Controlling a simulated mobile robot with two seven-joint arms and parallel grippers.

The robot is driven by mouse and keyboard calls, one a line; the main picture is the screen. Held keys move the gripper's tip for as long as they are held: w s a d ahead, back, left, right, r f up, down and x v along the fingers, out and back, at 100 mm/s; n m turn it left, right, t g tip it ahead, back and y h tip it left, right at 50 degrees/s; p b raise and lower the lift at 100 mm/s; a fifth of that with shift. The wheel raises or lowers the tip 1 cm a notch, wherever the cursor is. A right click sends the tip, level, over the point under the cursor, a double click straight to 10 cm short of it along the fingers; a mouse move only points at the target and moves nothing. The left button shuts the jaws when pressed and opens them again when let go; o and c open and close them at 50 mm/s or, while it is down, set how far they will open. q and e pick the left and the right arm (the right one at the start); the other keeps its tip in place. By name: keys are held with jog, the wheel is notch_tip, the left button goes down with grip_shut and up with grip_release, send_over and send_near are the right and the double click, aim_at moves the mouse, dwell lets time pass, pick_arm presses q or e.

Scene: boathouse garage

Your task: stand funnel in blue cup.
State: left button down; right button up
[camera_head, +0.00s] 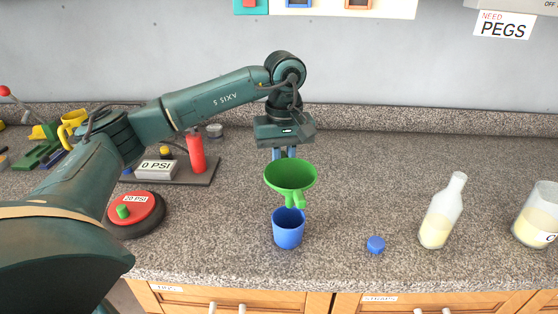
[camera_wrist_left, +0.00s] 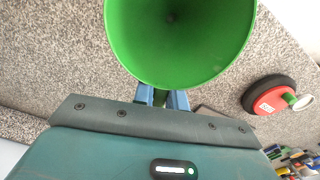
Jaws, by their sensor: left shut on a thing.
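A green funnel (camera_head: 291,177) is upright above the blue cup (camera_head: 288,230), with its spout low over the cup's mouth. I cannot tell whether the spout tip is inside the rim. The blue cup stands upright on the counter. My left gripper (camera_head: 284,155) reaches down from behind the funnel and is shut on it. In the left wrist view the wide mouth of the funnel (camera_wrist_left: 180,35) fills the top, with the blue fingers (camera_wrist_left: 162,98) at its near side. The cup is hidden there. My right gripper is not in view.
A blue cap (camera_head: 376,244), a bottle (camera_head: 441,212) and a jar (camera_head: 537,216) stand right of the cup on the speckled counter (camera_head: 350,190). A red-and-black disc (camera_head: 135,212) and a pump board (camera_head: 172,170) lie left. Free counter surrounds the cup.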

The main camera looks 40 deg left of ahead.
pick_arm(q)
jog(key=shift+s+r, duration=0.1)
jog(key=shift+s, duration=0.25)
jog(key=shift+w, duration=0.1)
jog(key=shift+w+f, duration=0.2)
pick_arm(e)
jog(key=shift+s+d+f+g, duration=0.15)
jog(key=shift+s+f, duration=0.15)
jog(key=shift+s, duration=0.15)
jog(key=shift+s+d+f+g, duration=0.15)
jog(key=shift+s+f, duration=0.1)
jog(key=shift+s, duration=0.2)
pick_arm(q)
jog(key=shift+s+f, duration=0.1)
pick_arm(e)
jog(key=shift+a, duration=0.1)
pick_arm(q)
jog(key=shift+f+b, duration=0.55)
jog(key=shift+f, duration=0.1)
jog(key=shift+f+b, duration=1.15)
jog(key=shift+f, duration=0.6)
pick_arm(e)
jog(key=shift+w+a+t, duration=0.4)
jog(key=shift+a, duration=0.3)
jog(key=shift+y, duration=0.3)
